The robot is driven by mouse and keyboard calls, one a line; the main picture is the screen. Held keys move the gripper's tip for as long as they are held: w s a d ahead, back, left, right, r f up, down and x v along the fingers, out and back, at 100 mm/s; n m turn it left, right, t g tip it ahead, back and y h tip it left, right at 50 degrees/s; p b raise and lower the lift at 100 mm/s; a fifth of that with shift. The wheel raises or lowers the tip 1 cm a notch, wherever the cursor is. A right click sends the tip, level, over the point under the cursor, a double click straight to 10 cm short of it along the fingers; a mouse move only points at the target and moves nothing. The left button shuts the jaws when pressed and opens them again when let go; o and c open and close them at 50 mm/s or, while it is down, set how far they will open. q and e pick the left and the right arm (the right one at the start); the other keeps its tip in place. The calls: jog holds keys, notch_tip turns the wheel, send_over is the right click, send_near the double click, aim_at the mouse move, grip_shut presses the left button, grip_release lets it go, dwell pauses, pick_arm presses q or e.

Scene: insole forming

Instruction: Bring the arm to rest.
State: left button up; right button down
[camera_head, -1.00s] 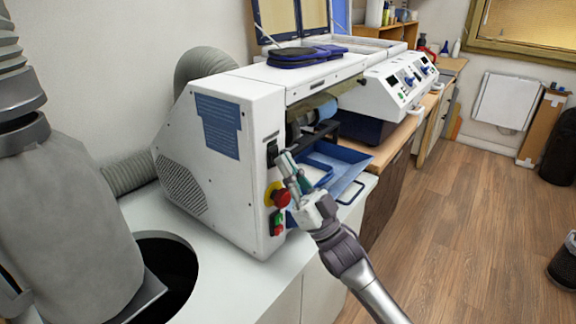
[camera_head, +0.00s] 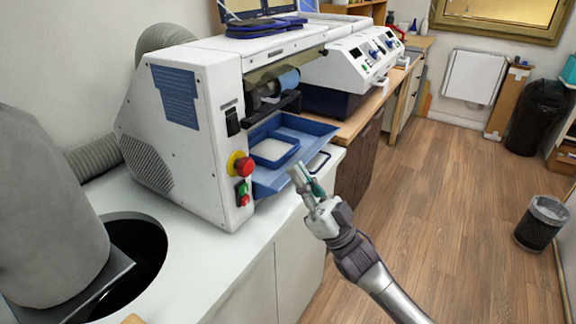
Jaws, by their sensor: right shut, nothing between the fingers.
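My right gripper (camera_head: 303,177) is shut and empty. It stands in front of the white machine, to the right of its side panel and near the outer edge of the blue tray (camera_head: 271,183). It looks apart from the machine, though the gap to the tray is hard to judge. The white machine (camera_head: 175,130) carries a black switch (camera_head: 232,122), a red stop knob (camera_head: 244,167) on yellow, and green and red buttons (camera_head: 243,193) on its near side. My left gripper is not in view.
The white counter (camera_head: 225,262) runs under the machine, with a round dark opening (camera_head: 140,245) at left. A second white control unit (camera_head: 355,58) stands behind. The wooden floor (camera_head: 440,220) at right is open, with a waste bin (camera_head: 541,222) at its far side.

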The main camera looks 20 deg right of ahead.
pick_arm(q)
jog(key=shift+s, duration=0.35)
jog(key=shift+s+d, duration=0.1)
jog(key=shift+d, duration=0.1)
